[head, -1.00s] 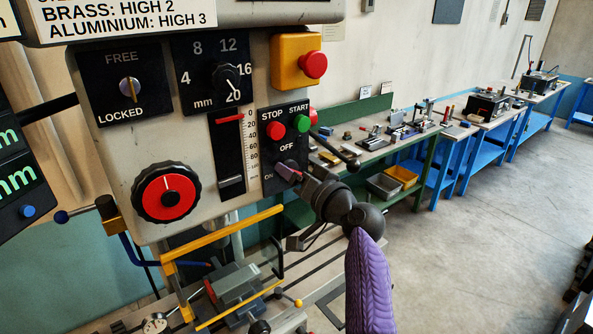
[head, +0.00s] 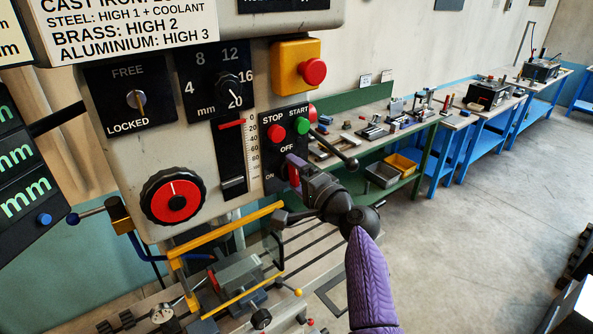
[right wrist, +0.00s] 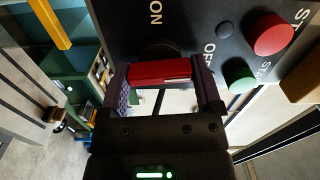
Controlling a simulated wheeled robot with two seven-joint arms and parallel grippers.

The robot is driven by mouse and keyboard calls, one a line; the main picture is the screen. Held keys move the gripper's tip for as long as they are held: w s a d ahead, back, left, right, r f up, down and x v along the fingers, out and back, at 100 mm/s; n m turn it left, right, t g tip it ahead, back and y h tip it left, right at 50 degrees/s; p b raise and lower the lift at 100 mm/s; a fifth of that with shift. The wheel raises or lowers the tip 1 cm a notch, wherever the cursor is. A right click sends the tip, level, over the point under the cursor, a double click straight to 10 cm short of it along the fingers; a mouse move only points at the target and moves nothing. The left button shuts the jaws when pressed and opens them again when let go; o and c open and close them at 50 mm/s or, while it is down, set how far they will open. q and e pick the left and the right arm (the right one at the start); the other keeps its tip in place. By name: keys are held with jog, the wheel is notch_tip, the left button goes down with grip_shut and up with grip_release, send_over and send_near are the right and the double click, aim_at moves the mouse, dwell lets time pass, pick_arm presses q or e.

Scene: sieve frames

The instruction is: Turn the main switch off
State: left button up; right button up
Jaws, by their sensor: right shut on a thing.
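The main switch, a red bar handle (head: 294,175), is at the lower end of the black button panel (head: 270,150), between the ON label at left and the OFF label above. My right gripper (head: 293,172) is shut on this handle, one finger on each side. In the right wrist view the red handle (right wrist: 160,73) lies between both fingers (right wrist: 162,85). A pale line on it runs toward the OFF side. The switch's base is mostly hidden. My left gripper is not in view.
On the same panel above the switch are a red STOP button (head: 276,132) and a green START button (head: 302,126). A yellow box with a red emergency button (head: 313,71) is higher up. A black lever (head: 340,155) sticks out close to the right.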

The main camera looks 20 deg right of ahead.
jog(key=shift+m, duration=0.5)
dwell(0.3)
jog(key=o, duration=1)
jog(key=shift+o, duration=0.2)
jog(key=v, duration=1)
jog(key=shift+b, duration=0.45)
